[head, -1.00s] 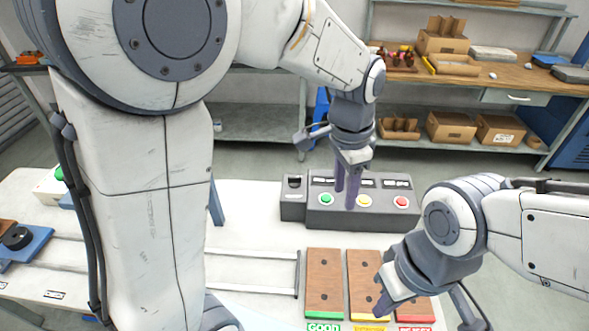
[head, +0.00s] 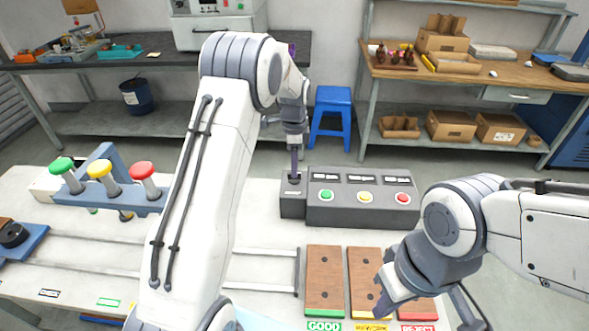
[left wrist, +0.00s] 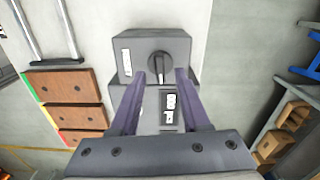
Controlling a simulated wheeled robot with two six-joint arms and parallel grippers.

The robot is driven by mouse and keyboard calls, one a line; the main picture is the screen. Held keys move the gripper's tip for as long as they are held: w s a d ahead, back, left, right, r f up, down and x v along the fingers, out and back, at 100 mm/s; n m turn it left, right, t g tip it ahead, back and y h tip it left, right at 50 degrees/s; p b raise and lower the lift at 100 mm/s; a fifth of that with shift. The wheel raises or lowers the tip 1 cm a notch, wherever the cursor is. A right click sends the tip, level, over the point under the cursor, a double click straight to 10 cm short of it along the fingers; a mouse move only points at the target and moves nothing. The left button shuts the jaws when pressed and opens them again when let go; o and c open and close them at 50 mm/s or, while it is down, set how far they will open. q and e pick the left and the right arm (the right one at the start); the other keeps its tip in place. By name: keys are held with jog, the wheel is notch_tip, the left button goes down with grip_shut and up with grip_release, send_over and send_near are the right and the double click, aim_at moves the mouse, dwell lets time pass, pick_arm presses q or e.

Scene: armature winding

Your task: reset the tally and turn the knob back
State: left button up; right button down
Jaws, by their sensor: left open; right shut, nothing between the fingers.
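The dark grey control box (head: 335,211) stands on the white table, with green (head: 321,195), yellow (head: 364,197) and red (head: 402,198) buttons below three small displays. At its left end is a lower knob box (head: 292,208). Its black round knob (left wrist: 160,66), with a light pointer line, shows in the left wrist view. My left gripper (head: 294,176) points down above the knob box. In the left wrist view its purple fingers (left wrist: 167,76) are apart, one on each side of the knob; contact cannot be told. My right gripper (head: 384,306) is shut and empty over the wooden trays.
Wooden trays (head: 324,270) labelled GOOD, REWORK and REJECT lie in front of the box. A blue stand (head: 110,196) with green, yellow and red knobbed posts is at the left. Metal rails (head: 262,288) cross the table. A blue stool (head: 332,115) stands behind.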

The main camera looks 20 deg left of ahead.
pick_arm(q)
jog(key=shift+f, duration=1.4)
grip_shut()
